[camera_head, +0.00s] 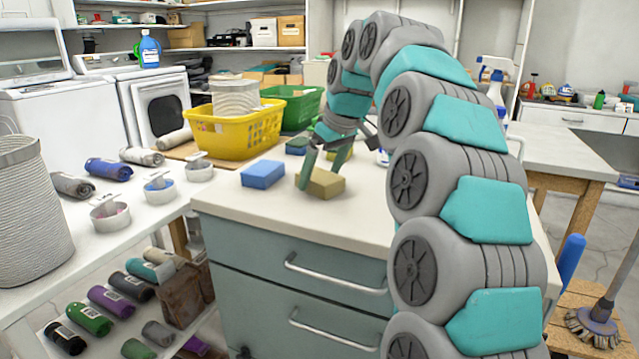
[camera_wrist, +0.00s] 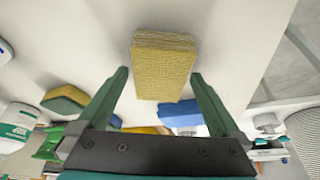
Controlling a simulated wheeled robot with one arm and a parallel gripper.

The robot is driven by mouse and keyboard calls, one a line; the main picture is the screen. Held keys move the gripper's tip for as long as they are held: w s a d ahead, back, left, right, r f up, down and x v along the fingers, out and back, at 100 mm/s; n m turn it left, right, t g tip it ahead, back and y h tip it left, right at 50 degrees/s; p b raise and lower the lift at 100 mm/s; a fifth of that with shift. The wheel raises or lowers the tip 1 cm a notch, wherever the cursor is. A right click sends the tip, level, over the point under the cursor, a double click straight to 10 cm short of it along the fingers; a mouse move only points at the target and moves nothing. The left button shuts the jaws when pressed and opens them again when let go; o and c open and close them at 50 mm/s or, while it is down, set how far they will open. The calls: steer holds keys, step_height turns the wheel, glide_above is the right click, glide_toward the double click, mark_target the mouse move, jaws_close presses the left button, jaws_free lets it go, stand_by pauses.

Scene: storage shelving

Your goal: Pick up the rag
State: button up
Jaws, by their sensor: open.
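A tan-yellow block with layered edges (camera_head: 327,184) lies on the white countertop. It looks like a folded rag or a sponge; I cannot tell which. In the wrist view it (camera_wrist: 163,70) lies ahead of and between my fingertips, with gaps visible at both sides. My gripper (camera_head: 319,176) points down at it, open, with its green fingers (camera_wrist: 160,76) spread and nothing held. One finger partly hides the block in the head view.
A blue sponge (camera_head: 262,174) lies left of the block, and a green sponge (camera_head: 297,146) lies behind. A yellow basket (camera_head: 235,133) and a green basket (camera_head: 296,107) stand at the back. The counter's front is clear.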

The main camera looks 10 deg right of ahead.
mark_target(315, 173)
steer(key=shift+c, duration=0.2)
steer(key=c, duration=1.3)
steer(key=shift+c, duration=0.2)
steer(key=shift+r, duration=0.1)
steer(key=shift+r, duration=1.9)
steer(key=s+d+b, duration=0.1)
steer(key=s, duration=0.4)
steer(key=s+r, duration=0.1)
steer(key=s, duration=0.4)
steer(key=s+d+b, duration=0.1)
steer(key=s, duration=0.4)
steer(key=shift+s+d+r+b, duration=0.25)
steer(key=shift+s+d+b, duration=0.05)
steer(key=shift+s+d, duration=0.1)
